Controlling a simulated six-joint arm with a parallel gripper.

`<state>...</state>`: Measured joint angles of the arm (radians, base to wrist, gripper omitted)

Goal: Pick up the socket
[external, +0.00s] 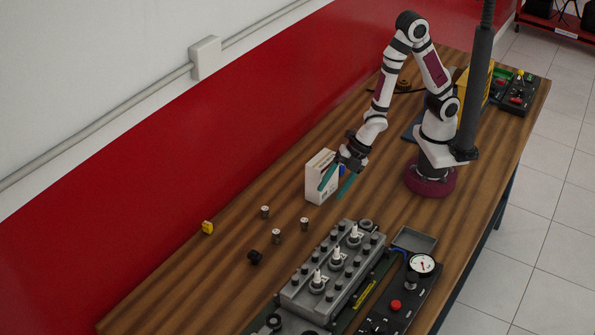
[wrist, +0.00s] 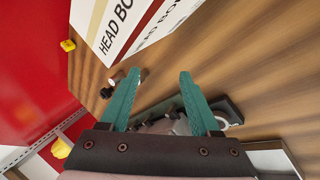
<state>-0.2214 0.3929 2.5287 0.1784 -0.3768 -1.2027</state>
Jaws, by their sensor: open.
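Several small pieces stand on the wooden table. Three are short silvery cylinders: one farther back (external: 265,212), one in the middle (external: 276,237) and one to the right (external: 304,224). A small black piece (external: 255,257) lies nearby and also shows in the wrist view (wrist: 106,92). I cannot tell for sure which of these is the socket. My gripper (external: 337,184), with teal fingers, is open and empty above the table, up and to the right of these pieces. In the wrist view the gripper (wrist: 158,74) has nothing between its fingers; its left finger partly covers the small pieces.
A white box (external: 317,182) marked "HEAD BO…" stands close beside my gripper. A yellow piece (external: 207,227) lies near the red wall. A grey engine block (external: 330,272) with spark plugs and a gauge panel (external: 423,264) fill the front right. The table's left part is clear.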

